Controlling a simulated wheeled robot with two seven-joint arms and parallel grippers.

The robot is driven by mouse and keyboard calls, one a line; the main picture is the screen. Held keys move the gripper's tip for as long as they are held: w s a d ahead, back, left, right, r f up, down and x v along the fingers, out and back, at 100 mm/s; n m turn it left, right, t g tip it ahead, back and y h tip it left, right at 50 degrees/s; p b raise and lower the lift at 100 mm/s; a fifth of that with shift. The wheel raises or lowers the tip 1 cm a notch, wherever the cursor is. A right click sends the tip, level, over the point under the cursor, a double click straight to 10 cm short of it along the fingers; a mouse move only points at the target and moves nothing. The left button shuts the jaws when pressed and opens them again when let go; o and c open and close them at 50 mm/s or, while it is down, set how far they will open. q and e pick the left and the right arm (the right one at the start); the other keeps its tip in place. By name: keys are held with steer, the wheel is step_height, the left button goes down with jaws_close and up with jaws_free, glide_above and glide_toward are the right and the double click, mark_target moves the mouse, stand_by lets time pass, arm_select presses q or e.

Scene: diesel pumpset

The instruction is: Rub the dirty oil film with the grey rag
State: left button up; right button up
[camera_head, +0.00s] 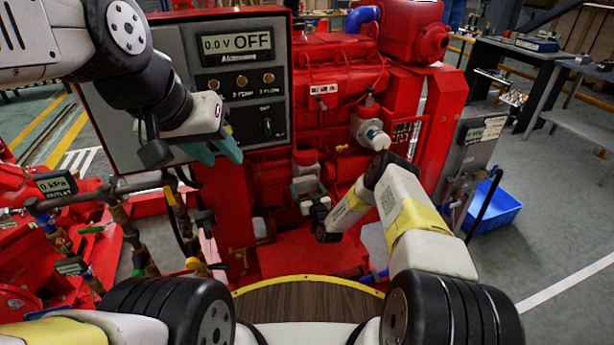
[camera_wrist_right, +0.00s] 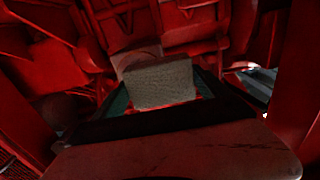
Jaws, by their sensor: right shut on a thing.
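The grey rag (camera_wrist_right: 160,84) shows in the right wrist view as a rough, light grey block between the teal fingers of my right gripper (camera_wrist_right: 161,98). My right gripper is shut on it. In the head view my right gripper (camera_head: 308,189) is low at the front of the red engine, partly hidden by its own wrist. My left gripper (camera_head: 217,149) is in front of the control panel's lower part, its teal fingers apart and empty. I cannot clearly make out the dirty oil film; a paler patch (camera_wrist_right: 136,57) shows behind the rag. I cannot tell whether the rag touches a surface.
The control panel (camera_head: 240,85) stands left of the red engine (camera_head: 340,85). Pipes and valves (camera_head: 130,225) crowd the lower left. A blue bin (camera_head: 495,205) lies on the floor at right, below workbenches (camera_head: 530,60). Open grey floor lies at the lower right.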

mark_target(318, 176)
steer(key=shift+x, duration=1)
stand_by(0.5)
steer(key=shift+w+d, duration=0.35)
steer(key=shift+d, duration=0.75)
steer(key=shift+w+d, duration=0.35)
steer(key=shift+d, duration=0.7)
steer(key=shift+w+d, duration=0.35)
steer(key=shift+d, duration=0.75)
steer(key=shift+s+a, duration=0.35)
steer(key=shift+a, duration=0.8)
steer(key=shift+s+a, duration=0.35)
steer(key=shift+a, duration=0.75)
steer(key=shift+s+a, duration=0.35)
steer(key=shift+a, duration=0.8)
steer(key=shift+v, duration=3.05)
steer(key=shift+d, duration=0.1)
